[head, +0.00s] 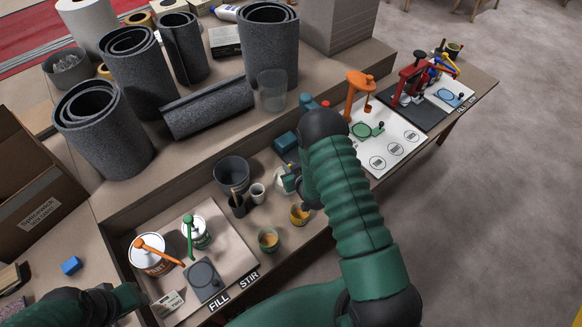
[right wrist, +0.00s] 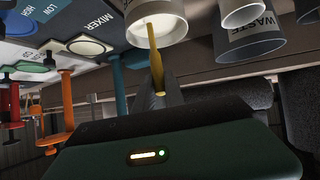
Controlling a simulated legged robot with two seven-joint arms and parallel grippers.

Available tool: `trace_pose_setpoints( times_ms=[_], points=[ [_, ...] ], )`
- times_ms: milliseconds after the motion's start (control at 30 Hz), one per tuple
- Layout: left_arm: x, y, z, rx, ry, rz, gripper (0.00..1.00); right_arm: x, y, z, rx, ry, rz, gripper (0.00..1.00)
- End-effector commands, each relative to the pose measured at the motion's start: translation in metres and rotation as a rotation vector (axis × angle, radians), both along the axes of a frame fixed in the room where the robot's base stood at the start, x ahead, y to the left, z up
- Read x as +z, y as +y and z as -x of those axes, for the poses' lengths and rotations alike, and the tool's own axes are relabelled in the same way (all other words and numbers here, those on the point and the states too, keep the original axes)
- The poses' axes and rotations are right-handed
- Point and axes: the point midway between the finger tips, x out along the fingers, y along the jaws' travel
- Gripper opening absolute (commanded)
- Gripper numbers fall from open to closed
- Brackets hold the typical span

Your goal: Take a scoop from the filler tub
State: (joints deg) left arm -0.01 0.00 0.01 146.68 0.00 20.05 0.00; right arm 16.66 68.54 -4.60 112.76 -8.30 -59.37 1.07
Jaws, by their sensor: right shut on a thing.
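The pale filler tub (right wrist: 157,30) shows in the right wrist view, its light inside facing me. My right gripper (right wrist: 162,98) is shut on a yellow scoop (right wrist: 155,62), whose far end reaches to the tub's mouth. I cannot tell how deep it is or whether it carries filler. In the head view the right arm covers most of this spot, and a pale part of the tub (head: 283,184) shows beside the right gripper (head: 293,182). My left gripper (head: 128,296) is low at the left, and its jaws cannot be made out.
A dark waste bin (head: 232,174) stands close by, and also in the right wrist view (right wrist: 250,42). Cans (head: 150,254) stand left. Grey rolls (head: 105,130) fill the shelf behind.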

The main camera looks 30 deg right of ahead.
Motion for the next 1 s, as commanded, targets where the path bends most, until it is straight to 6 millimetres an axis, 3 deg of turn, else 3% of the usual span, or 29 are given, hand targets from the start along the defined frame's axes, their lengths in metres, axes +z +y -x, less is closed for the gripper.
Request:
trace_pose_setpoints(
  times_ms=[1000],
  points=[
    [0.067, 0.000, 0.000, 0.001, 0.000, 0.000, 0.41, 0.087, -0.003, 0.000, 0.001, 0.000, -0.003, 0.00]
  ],
)
